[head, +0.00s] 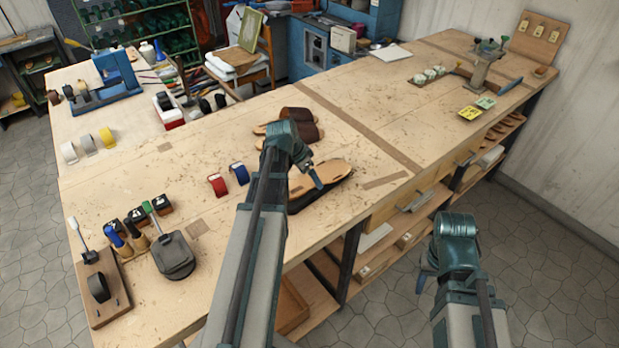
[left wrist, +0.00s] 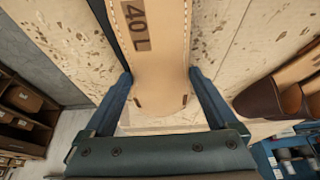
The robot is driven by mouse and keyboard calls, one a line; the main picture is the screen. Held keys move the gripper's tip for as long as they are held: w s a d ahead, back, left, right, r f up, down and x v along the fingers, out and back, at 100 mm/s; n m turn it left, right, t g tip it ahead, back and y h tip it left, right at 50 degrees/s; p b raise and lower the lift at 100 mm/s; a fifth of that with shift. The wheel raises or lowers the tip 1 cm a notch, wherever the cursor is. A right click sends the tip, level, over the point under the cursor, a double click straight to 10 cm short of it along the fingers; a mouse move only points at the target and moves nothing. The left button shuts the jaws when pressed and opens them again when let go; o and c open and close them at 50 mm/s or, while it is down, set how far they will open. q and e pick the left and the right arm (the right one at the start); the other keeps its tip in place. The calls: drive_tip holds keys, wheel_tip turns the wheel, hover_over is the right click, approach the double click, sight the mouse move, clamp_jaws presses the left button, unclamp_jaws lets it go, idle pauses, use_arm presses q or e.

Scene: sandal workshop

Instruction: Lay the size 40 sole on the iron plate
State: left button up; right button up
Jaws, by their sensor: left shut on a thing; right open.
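The tan size 40 sole (head: 334,171), stamped "40 L" (left wrist: 139,22), is near the front edge of the bench. My left gripper (head: 316,180) is shut on it; in the left wrist view the fingers (left wrist: 160,80) are on both sides of its end. A flat dark piece (head: 308,201) shows below and in front of the sole in the head view; I cannot tell whether the sole touches it. My right gripper (head: 424,280) is open, off the bench's front edge.
Brown sandals (head: 301,118) lie just behind the sole. Red (head: 217,185) and blue (head: 239,173) straps lie to its left. A wooden tool board (head: 103,285) is at the far left. The bench right of the sole is mostly clear.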

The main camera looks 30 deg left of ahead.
use_arm(q)
drive_tip(key=shift+f, duration=0.1)
drive_tip(key=shift+f, duration=0.15)
drive_tip(key=o, duration=1.3)
drive_tip(key=shift+r, duration=0.2)
drive_tip(key=shift+s+r+p, duration=0.1)
drive_tip(key=shift+r+p, duration=0.4)
drive_tip(key=p+v, duration=1)
drive_tip(key=v, duration=0.1)
